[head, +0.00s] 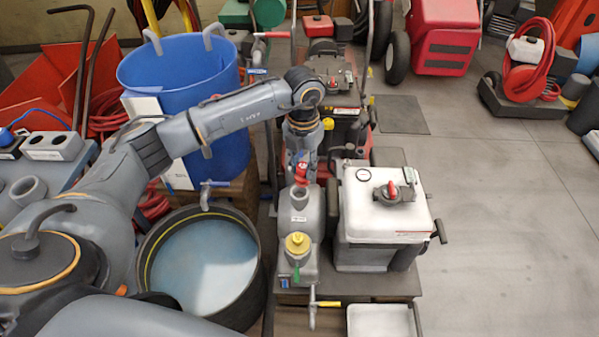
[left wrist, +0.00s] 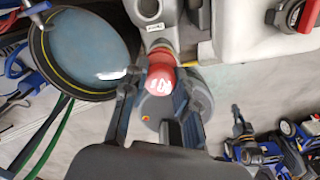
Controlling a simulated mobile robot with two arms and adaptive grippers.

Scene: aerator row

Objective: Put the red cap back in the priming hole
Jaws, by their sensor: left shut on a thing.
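My left gripper (head: 301,160) is shut on the red cap (head: 302,174), pointing down over the back end of the grey pump body (head: 308,264). In the left wrist view the red cap (left wrist: 162,82) sits between the two dark fingers of the gripper (left wrist: 161,72). The priming hole (head: 299,193) is in a round raised neck on top of the pump body, just in front of the cap in the head view. The cap looks above the neck; I cannot tell how large the gap is. My right gripper is out of view.
A yellow cap (head: 298,243) is on the pump's front. A white-topped tank (head: 382,206) with a red-marked knob stands close on the right. A round black tub (head: 253,290) and a blue barrel (head: 177,62) stand on the left. Open floor lies at right.

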